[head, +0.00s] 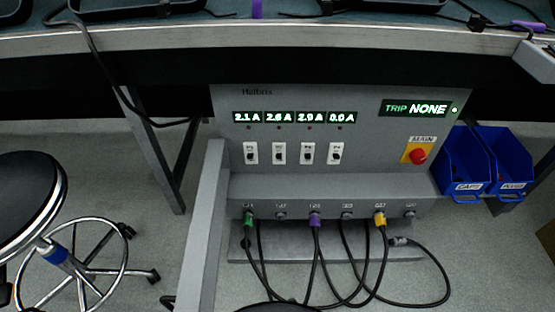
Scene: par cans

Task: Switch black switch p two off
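A grey power box (400,185) under the table carries a row of black switches on white plates. Their labels are too small to read. The second switch from the left (279,153) sits below a display reading 2.6 A (279,117). The leftmost switch (251,153) is below 2.1 A, the third (307,153) below 2.9 A, and the rightmost (335,153) below 0.0 A. Which way each lever points is too small to tell. My gripper is not in view, and nothing touches the switches.
A red main button (418,156) is right of the switches, under a TRIP NONE display (416,108). Black cables with green, purple and yellow plugs (380,220) hang below. Blue bins (465,170) stand right, a stool (35,200) left. The table edge (300,38) overhangs above.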

